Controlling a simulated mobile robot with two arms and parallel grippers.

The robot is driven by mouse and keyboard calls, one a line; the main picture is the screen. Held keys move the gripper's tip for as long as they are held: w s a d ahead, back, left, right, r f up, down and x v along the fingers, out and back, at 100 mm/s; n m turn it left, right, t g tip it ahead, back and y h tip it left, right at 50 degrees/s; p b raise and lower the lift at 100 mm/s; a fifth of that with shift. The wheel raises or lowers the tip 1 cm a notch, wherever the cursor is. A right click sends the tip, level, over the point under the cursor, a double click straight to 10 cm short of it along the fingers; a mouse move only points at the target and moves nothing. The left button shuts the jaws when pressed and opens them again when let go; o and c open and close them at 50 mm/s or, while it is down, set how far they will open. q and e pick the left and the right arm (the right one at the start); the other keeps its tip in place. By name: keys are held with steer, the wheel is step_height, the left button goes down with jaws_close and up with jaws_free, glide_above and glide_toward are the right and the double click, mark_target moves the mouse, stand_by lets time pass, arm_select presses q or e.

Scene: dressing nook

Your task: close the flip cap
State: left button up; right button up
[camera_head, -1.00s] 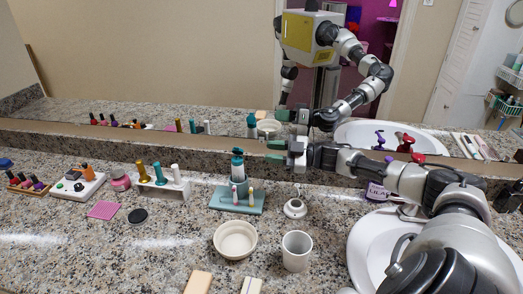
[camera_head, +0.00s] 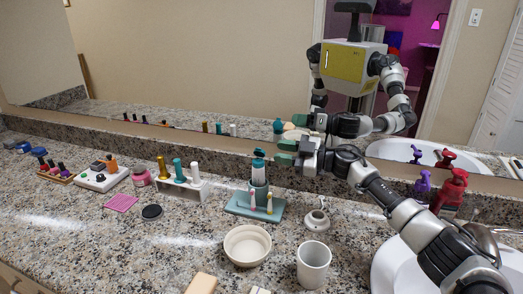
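A teal bottle (camera_head: 259,176) stands upright on a teal tray (camera_head: 236,207) near the mirror. Its dark teal cap (camera_head: 259,154) is at the top; whether the cap is raised or closed is too small to tell. My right gripper (camera_head: 286,153) reaches in from the right at cap height, just right of the bottle. Its two green-tipped fingers are apart with nothing seen between them, and they point left. Contact with the cap cannot be made out. My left gripper is not in view.
Two small bottles stand on the tray's front. A small white fixture (camera_head: 317,221), a cream bowl (camera_head: 247,247) and a white cup (camera_head: 313,265) stand right and in front. A white rack (camera_head: 183,191) is left. The mirror runs close behind; the sink is at right.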

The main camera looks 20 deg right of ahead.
mark_target(261, 149)
steer(key=x, duration=0.7)
steer(key=shift+w+a, duration=0.2)
steer(key=shift+a, duration=0.1)
steer(key=shift+w+a+b, duration=0.3)
steer(key=shift+w+a, duration=0.05)
steer(key=shift+a, duration=0.2)
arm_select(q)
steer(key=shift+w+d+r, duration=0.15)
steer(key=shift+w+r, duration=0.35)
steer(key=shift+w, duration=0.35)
arm_select(e)
jaws_close()
